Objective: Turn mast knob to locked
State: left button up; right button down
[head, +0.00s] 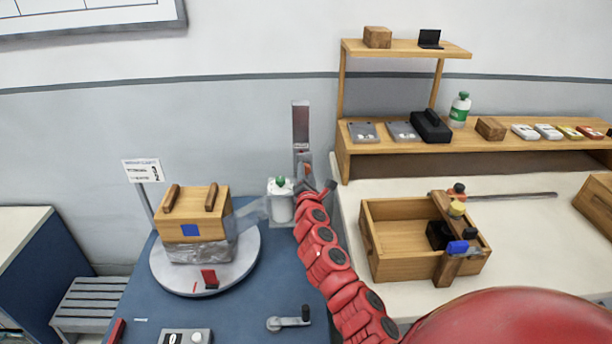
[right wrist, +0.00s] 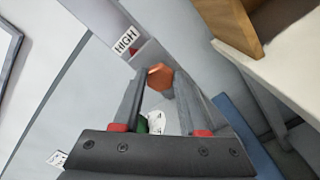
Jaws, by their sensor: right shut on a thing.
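The grey mast (head: 300,128) stands upright against the wall at the back of the blue table. In the right wrist view, the orange, many-sided mast knob (right wrist: 160,76) sits on the mast (right wrist: 148,52), below a "HIGH" label and a red triangle. My right gripper (head: 311,188) is at the mast, and its arm hides part of it. In the right wrist view, my right gripper's fingers (right wrist: 158,92) are on both sides of the knob, shut on it. I cannot read a locked mark. My left gripper is not in view.
A white roll with a green top (head: 280,203) is left of the mast, its clear film reaching a wooden box (head: 192,212) on a round turntable (head: 245,266). A crank (head: 290,322) is in front. A wooden crate (head: 385,262) and shelf (head: 400,163) are right.

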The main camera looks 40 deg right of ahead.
jog(key=m+b, duration=0.1)
jog(key=m, duration=0.2)
jog(key=shift+f+m, duration=0.15)
jog(key=shift+m, duration=0.25)
jog(key=m+b, duration=0.1)
jog(key=m, duration=0.2)
jog(key=shift+d+m+b, duration=0.1)
jog(key=shift+m+b, duration=0.2)
jog(key=shift+b, duration=0.1)
jog(key=m+b, duration=0.2)
jog(key=m, duration=0.1)
jog(key=shift+f+m, duration=0.2)
jog(key=shift+m, duration=0.1)
jog(key=shift+r+m+b, duration=0.15)
jog(key=shift+m+b, duration=0.8)
jog(key=shift+m, duration=0.65)
jog(key=shift+c, duration=2.3)
grip_release()
jog(key=shift+s, duration=0.1)
